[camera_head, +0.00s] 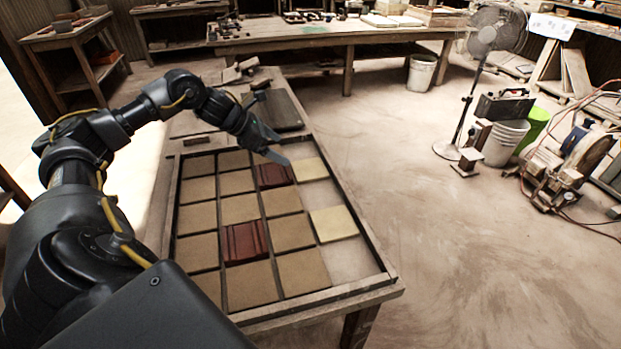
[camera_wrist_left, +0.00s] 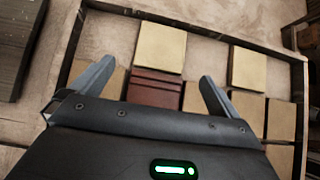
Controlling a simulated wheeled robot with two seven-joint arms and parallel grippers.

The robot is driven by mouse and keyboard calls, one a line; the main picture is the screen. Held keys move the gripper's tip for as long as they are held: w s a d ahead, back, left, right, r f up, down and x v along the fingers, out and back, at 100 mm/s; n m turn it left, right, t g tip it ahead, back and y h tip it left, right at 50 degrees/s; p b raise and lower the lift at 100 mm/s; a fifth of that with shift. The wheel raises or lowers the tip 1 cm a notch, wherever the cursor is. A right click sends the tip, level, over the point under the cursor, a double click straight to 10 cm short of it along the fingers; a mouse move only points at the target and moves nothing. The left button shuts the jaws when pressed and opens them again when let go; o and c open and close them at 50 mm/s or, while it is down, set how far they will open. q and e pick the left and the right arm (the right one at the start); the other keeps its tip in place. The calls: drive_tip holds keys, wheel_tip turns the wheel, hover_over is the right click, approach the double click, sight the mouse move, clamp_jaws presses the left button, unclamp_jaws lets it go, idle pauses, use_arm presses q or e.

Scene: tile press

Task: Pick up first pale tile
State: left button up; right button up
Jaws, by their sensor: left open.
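Two pale yellow tiles lie flat in the right-hand column of the wooden tray (camera_head: 372,245). The far pale tile (camera_head: 310,169) also shows in the left wrist view (camera_wrist_left: 160,48), ahead of the fingertips. The nearer pale tile (camera_head: 333,223) shows at the right of the wrist view (camera_wrist_left: 248,68). My left gripper (camera_head: 283,151) is open and empty above the tray, just to the left of the far pale tile. In the wrist view its fingers (camera_wrist_left: 156,72) spread on either side of a dark red ridged tile (camera_wrist_left: 153,88). My right gripper is not in view.
Tan tiles (camera_head: 241,209) fill most of the tray, with a second dark red tile (camera_head: 245,241) among them. Bare spaces lie in the right-hand column. A dark flat plate (camera_head: 285,112) lies beyond the tray. Open floor is to the right.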

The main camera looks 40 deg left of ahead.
sight(309, 168)
use_arm(q)
drive_tip(key=shift+f, duration=0.15)
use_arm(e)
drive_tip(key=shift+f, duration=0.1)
use_arm(q)
drive_tip(key=p+x, duration=0.1)
drive_tip(key=x, duration=0.4)
drive_tip(key=shift+w+f, duration=0.1)
drive_tip(key=shift+w+d+f, duration=0.15)
drive_tip(key=shift+d+f, duration=0.1)
drive_tip(key=shift+d, duration=0.05)
drive_tip(key=shift+w+d+f+p, duration=0.25)
drive_tip(key=shift+d+f+p, duration=0.05)
drive_tip(key=shift+f, duration=0.1)
drive_tip(key=x, duration=0.2)
drive_tip(key=shift+w+d+f+p, duration=0.1)
drive_tip(key=shift+w+f+p, duration=0.05)
drive_tip(key=shift+f+p, duration=0.15)
drive_tip(key=shift+w+d+f, duration=0.15)
drive_tip(key=shift+w+f, duration=0.15)
drive_tip(key=shift+f, duration=0.05)
drive_tip(key=c, duration=1)
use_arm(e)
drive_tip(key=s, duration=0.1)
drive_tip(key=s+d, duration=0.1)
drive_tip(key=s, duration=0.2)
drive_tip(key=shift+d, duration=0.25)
use_arm(q)
drive_tip(key=shift+o, duration=0.2)
drive_tip(key=shift+r, duration=0.15)
